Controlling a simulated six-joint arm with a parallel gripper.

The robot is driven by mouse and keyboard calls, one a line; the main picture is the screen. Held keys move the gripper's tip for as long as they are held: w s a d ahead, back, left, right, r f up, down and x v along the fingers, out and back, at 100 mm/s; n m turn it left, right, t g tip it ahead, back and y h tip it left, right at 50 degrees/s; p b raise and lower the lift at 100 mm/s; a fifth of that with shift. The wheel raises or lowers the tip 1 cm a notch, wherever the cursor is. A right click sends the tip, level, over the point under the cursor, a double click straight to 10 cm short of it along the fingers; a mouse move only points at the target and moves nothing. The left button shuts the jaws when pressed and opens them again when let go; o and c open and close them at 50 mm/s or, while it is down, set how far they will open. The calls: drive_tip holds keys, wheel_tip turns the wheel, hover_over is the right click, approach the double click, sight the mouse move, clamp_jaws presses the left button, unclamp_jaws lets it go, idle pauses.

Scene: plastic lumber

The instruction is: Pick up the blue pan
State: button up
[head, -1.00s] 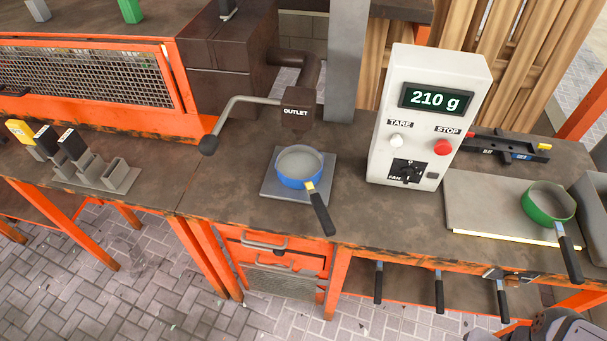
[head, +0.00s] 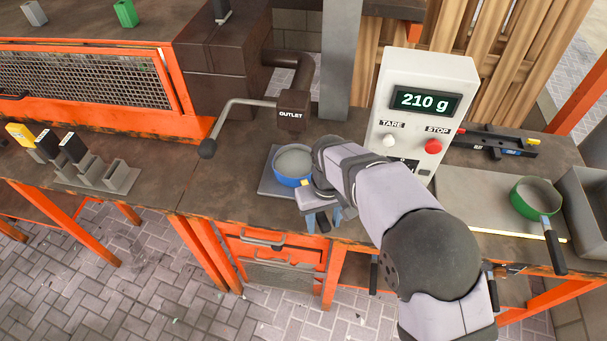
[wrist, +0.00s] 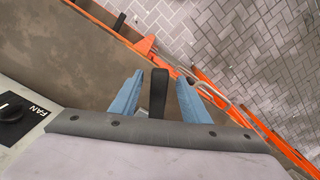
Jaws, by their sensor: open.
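The blue pan (head: 292,166) sits on a grey square plate (head: 271,187) below the outlet and holds grey material. My arm hides part of its right side and most of its handle in the head view. My gripper (head: 322,226) is at the pan's handle, near the bench's front edge. In the wrist view the black handle (wrist: 159,93) lies between my two blue fingers (wrist: 158,90), which are open with a gap on each side. The pan's bowl is out of sight in the wrist view.
The outlet (head: 291,115) with its lever (head: 242,105) hangs above the pan. A control box (head: 425,105) reading 210 g stands right of the pan. A green pan (head: 535,200) sits farther right.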

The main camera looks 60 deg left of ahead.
sight(320, 216)
drive_tip(key=shift+y, duration=0.4)
drive_tip(key=a+r, duration=0.1)
drive_tip(key=r, duration=0.1)
drive_tip(key=w+a+r, duration=0.1)
drive_tip(key=a+r, duration=0.1)
drive_tip(key=shift+w+a+r, duration=0.15)
drive_tip(key=shift+a+r, duration=0.25)
drive_tip(key=shift+r, duration=0.5)
drive_tip(key=shift+d+f+h, duration=0.15)
drive_tip(key=shift+d+h, duration=0.15)
drive_tip(key=shift+d, duration=0.3)
drive_tip(key=shift+s+d+n, duration=0.25)
drive_tip(key=shift+n, duration=0.05)
drive_tip(key=shift+f, duration=0.15)
drive_tip(key=shift+a+f+p, duration=0.1)
drive_tip(key=shift+f+p, duration=1.85)
drive_tip(key=shift+f, duration=1.55)
clamp_jaws()
drive_tip(key=shift+a+r, duration=0.1)
